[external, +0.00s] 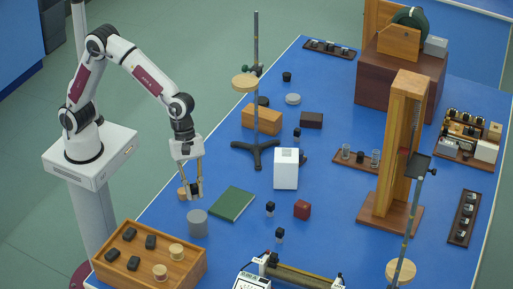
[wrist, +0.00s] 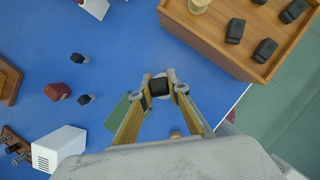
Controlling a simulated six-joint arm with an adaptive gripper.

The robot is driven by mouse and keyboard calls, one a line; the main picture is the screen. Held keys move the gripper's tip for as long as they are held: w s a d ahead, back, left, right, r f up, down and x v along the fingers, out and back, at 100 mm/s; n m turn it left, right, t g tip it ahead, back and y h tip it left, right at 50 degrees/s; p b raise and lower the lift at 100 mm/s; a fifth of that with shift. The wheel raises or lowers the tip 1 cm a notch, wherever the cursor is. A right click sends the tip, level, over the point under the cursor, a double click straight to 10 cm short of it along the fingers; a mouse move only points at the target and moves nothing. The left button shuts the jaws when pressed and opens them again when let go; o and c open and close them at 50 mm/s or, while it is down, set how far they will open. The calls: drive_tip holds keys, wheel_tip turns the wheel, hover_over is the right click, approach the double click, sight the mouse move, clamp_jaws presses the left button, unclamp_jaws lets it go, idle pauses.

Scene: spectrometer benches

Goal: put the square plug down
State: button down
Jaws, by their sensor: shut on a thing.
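My gripper (external: 195,192) hangs above the near left part of the blue table, fingers pointing down. It is shut on a small black square plug, which shows between the fingertips in the wrist view (wrist: 160,87). The plug is off the table. A grey cylinder (external: 198,223) stands just below and in front of the gripper in the external view; part of a grey round shape shows behind the plug in the wrist view. A wooden block tray (external: 181,273) at the near left holds several dark blocks and pale round wooden pieces; it also shows in the wrist view (wrist: 211,48).
A green book (external: 232,204) lies right of the gripper. A small wooden cylinder (external: 183,193) stands close beside it on the left. A dark red block (external: 302,209), black-capped pieces (external: 270,208) and a white box (external: 286,170) stand farther right. A stand (external: 256,145) rises behind.

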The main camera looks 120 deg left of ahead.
hover_over(198, 222)
drive_tip(key=s+a, duration=0.1)
drive_tip(key=shift+f, duration=2.6)
drive_tip(key=shift+f, duration=1.85)
drive_tip(key=shift+f, duration=0.2)
drive_tip(key=c, duration=1.9)
unclamp_jaws()
drive_tip(key=shift+r, duration=0.1)
drive_tip(key=v, duration=1.2)
drive_tip(key=shift+r, duration=0.1)
